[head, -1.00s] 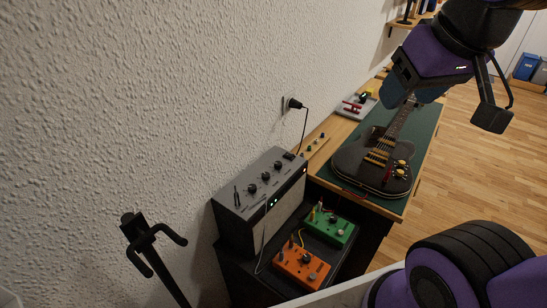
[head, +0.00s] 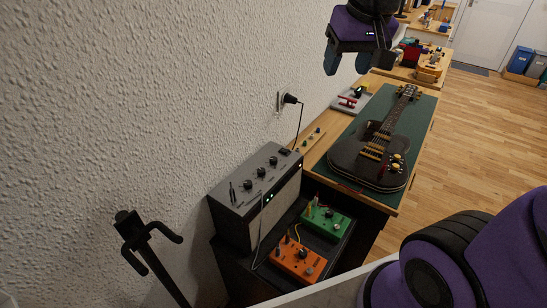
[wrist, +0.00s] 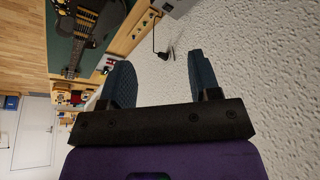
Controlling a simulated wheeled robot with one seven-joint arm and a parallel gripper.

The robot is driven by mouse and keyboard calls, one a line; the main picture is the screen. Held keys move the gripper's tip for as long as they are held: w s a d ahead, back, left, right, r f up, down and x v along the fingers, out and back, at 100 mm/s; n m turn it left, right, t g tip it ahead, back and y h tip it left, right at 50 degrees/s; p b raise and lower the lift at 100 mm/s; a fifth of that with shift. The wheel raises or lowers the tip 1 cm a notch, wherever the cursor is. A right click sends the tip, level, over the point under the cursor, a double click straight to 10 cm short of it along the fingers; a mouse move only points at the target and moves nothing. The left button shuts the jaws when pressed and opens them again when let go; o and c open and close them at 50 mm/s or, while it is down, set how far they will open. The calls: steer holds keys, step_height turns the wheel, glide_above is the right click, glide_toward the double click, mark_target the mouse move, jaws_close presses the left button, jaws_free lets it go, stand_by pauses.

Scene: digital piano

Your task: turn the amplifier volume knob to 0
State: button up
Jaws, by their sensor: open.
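The grey amplifier (head: 226,199) stands at lower centre in the head view, against the wall. Its top panel carries several dark knobs (head: 261,172) in a row and a toggle. The markings are too small to read, so I cannot tell which knob is the volume or where it points. My gripper (head: 346,62) is at the top of the head view, open and empty, high above the bench and well beyond the amplifier. In the wrist view my gripper (wrist: 160,82) shows two spread dark-blue fingers with nothing between them.
A black guitar (head: 368,155) lies on a green mat (head: 349,127) on the bench. Green (head: 328,222) and orange (head: 297,262) pedals sit right of the amplifier. A black stand (head: 145,240) is in front at left. A plug with a cable (head: 290,99) is at the wall.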

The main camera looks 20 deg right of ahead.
steer(key=w+a+f+g, duration=0.1)
steer(key=w+f, duration=0.4)
steer(key=w, duration=0.5)
steer(key=m+g, duration=0.3)
glide_above(274, 158)
step_height(274, 158, down, 25)
step_height(274, 158, down, 11)
steer(key=shift+a+f, duration=0.1)
steer(key=shift+f, duration=0.1)
steer(key=c, duration=0.9)
